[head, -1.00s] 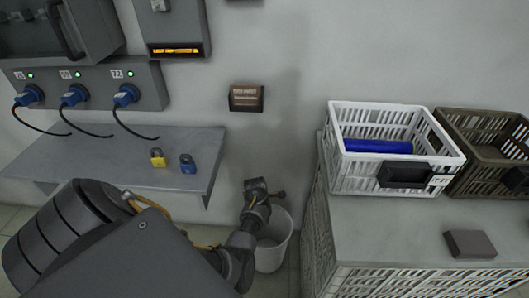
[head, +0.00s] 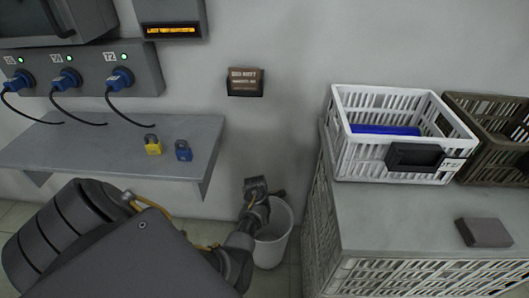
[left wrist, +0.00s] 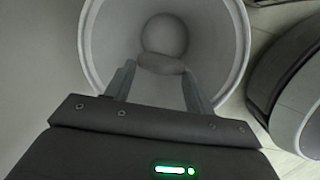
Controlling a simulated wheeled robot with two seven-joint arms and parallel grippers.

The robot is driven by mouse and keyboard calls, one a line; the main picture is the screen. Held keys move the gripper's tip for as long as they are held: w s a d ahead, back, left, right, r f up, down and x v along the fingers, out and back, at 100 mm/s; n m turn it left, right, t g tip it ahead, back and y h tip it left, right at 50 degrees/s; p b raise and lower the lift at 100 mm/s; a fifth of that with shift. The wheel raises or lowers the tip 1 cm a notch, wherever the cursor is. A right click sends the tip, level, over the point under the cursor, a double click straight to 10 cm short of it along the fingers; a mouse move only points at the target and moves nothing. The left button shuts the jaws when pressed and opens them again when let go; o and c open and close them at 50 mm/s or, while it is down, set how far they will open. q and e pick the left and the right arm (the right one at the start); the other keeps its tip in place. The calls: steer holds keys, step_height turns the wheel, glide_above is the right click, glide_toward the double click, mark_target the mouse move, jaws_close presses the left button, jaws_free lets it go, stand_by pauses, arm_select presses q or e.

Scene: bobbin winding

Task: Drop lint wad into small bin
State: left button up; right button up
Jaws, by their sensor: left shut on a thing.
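The small bin (head: 277,245) is a pale round bin on the floor, between the wall shelf and the crate stand. In the left wrist view its rim (left wrist: 88,45) surrounds the fingertips. My left gripper (left wrist: 160,68) is shut on the lint wad (left wrist: 161,63), a grey flattened lump between its fingertips, over the bin's mouth. A rounder grey shape (left wrist: 165,33) shows beyond the wad; I cannot tell whether it is the bin's floor or something in it. In the head view the left gripper (head: 265,190) is at the bin's back rim, and the wad is not clearly visible. My right gripper is out of view.
A metal shelf (head: 95,150) with a yellow padlock (head: 153,146) and a blue padlock (head: 183,152) is left of the bin. The crate stand (head: 390,215) is close on the right, carrying a white crate (head: 345,150), a brown crate (head: 500,165) and a dark block (head: 485,232).

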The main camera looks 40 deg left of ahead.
arm_select(q)
steer(key=shift+f, duration=0.1)
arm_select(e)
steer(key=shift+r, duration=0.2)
arm_select(q)
steer(key=o, duration=1)
steer(key=shift+o, duration=0.2)
step_height(320, 180, up, 7)
steer(key=p, duration=0.8)
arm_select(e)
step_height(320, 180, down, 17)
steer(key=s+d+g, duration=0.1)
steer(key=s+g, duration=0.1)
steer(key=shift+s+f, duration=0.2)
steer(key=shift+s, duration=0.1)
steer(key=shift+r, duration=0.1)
